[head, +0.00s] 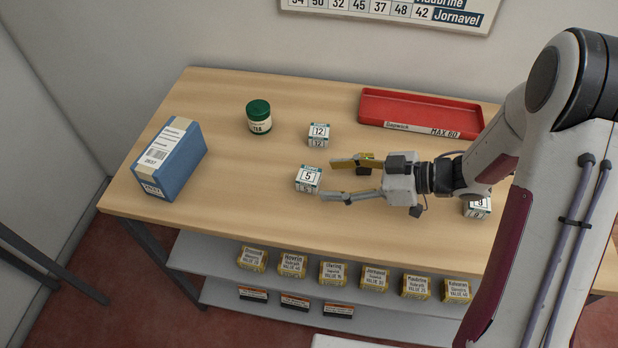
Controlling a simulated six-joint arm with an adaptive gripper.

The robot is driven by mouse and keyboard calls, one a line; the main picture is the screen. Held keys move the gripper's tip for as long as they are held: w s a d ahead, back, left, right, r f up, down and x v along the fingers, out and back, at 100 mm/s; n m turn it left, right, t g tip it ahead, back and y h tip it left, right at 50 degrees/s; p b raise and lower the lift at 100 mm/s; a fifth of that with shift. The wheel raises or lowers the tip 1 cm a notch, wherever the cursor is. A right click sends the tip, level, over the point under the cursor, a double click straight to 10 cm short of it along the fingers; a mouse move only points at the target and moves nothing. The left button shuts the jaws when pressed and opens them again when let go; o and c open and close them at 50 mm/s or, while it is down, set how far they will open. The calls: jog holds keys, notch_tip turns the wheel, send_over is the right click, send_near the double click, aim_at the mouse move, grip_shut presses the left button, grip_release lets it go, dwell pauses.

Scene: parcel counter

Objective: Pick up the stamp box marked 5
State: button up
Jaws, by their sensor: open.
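The stamp box marked 5 (308,179) is a small white cube with dark green edges, standing upright on the wooden counter (240,205) near its middle. My gripper (333,179) is open and reaches in from the right. Its two fingertips point left, just to the right of the box marked 5. No box shows held between the fingers. Whether the fingertips are level with the box or above it, I cannot tell.
A box marked 12 (319,134) stands behind. Another box (477,207), seemingly marked 8, stands right, partly hidden by my arm. Several yellow packets (333,273) sit on the shelf below.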

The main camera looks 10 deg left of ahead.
aim_at(314, 175)
jog(key=shift+a+f, duration=0.2)
jog(key=shift+a, duration=0.15)
jog(key=shift+w+a, duration=0.1)
jog(key=shift+a, duration=0.05)
jog(key=shift+w+x, duration=0.2)
jog(key=shift+x, duration=1.05)
jog(key=shift+w+x, duration=0.15)
jog(key=shift+x, duration=1.05)
jog(key=shift+r, duration=0.15)
jog(key=c, duration=1.2)
